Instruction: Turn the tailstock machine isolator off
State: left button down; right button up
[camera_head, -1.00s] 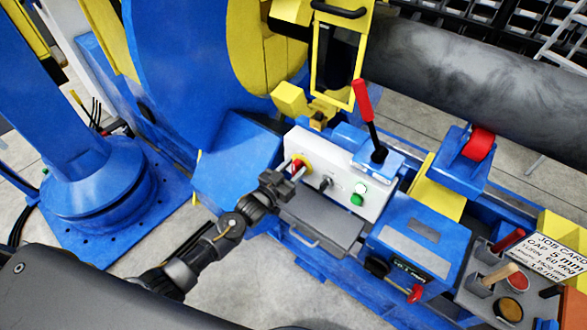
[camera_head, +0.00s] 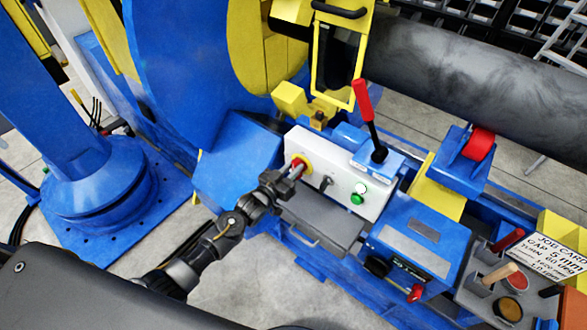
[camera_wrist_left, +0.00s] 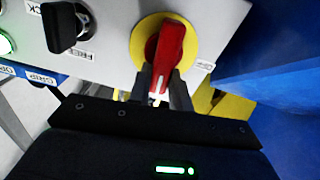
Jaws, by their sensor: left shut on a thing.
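The isolator is a red rotary handle (camera_wrist_left: 170,52) on a round yellow plate (camera_wrist_left: 144,32), mounted on a white panel (camera_head: 340,194). In the head view the handle (camera_head: 295,164) sits at the panel's left end, partly hidden by my gripper. My left gripper (camera_head: 292,174) reaches it from the front. In the left wrist view my gripper's two fingers (camera_wrist_left: 163,92) are shut on the lower end of the red handle, one on each side. The handle points toward the gripper, slightly tilted in that view. My right gripper is not in view.
A black selector knob (camera_wrist_left: 66,26) and a green button (camera_head: 357,198) share the panel. A red-handled lever (camera_head: 363,100) stands behind it. A grey shelf (camera_head: 318,215) lies in front. A job card (camera_head: 560,255) and tools sit at right.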

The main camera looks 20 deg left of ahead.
pick_arm(q)
jog(key=n, duration=0.4)
jog(key=shift+w+a+f+p, duration=0.1)
jog(key=shift+a+p, duration=0.2)
jog(key=shift+p, duration=0.05)
jog(key=shift+w+a+f+n+p, duration=0.15)
jog(key=shift+f+n+p, duration=0.25)
jog(key=shift+n, duration=1.65)
jog(key=shift+a+f+n+p, duration=0.2)
jog(key=shift+n+p, duration=0.25)
jog(key=shift+n, duration=1.65)
jog(key=shift+w+a+f+n+p, duration=0.1)
jog(key=shift+f+n+p, duration=0.3)
jog(key=shift+n, duration=1.65)
jog(key=c, duration=1.3)
grip_release()
jog(key=shift+s, duration=0.1)
